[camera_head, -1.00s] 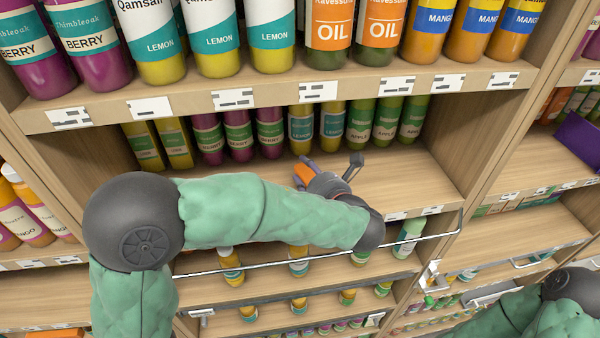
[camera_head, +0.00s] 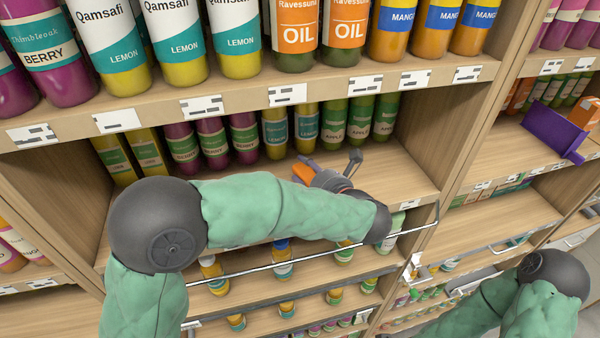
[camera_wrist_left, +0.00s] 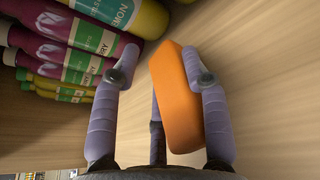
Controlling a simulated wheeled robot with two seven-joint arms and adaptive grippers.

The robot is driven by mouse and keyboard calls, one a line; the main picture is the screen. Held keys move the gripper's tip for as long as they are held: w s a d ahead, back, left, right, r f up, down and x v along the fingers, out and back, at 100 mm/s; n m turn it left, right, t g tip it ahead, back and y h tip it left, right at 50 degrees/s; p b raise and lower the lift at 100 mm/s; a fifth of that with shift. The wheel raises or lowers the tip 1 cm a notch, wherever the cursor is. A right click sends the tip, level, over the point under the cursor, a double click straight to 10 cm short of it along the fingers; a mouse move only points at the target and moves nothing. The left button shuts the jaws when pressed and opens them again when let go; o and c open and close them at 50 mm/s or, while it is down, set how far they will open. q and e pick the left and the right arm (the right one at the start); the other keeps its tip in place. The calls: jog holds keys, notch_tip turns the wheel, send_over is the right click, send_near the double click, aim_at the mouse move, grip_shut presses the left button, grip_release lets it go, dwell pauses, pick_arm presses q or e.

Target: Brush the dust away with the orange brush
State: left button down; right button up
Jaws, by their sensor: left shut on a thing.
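My left gripper (camera_head: 328,168) is over the middle shelf board (camera_head: 392,172), partly behind my own left arm. It is shut on the orange brush (camera_head: 303,173), part of which shows beside the fingers. In the left wrist view, the brush (camera_wrist_left: 178,98) is an orange block tilted between the purple-grey fingers of the gripper (camera_wrist_left: 163,70). Whether the brush touches the board I cannot tell. I cannot make out any dust on the visible wood. My right arm shows at the bottom right, but its gripper does not.
Berry bottles (camera_head: 212,140), lemon bottles (camera_head: 274,132) and apple bottles (camera_head: 360,117) stand behind the gripper. An upper shelf edge (camera_head: 240,101) with price labels is above. A metal rail (camera_head: 330,247) runs in front. A purple object (camera_head: 553,131) lies on the right shelf.

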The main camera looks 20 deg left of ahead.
pick_arm(q)
jog(key=shift+w+d, duration=0.6)
jog(key=shift+d, duration=0.25)
jog(key=shift+w+d, duration=0.6)
jog(key=shift+d, duration=0.2)
jog(key=shift+w+d, duration=0.6)
jog(key=shift+d, duration=0.25)
jog(key=shift+w+d, duration=0.6)
jog(key=shift+d, duration=0.3)
jog(key=shift+w+d, duration=0.55)
jog(key=shift+d, duration=0.3)
jog(key=shift+w+d, duration=0.6)
jog(key=shift+d, duration=0.3)
jog(key=shift+r, duration=0.1)
jog(key=shift+r, duration=1.45)
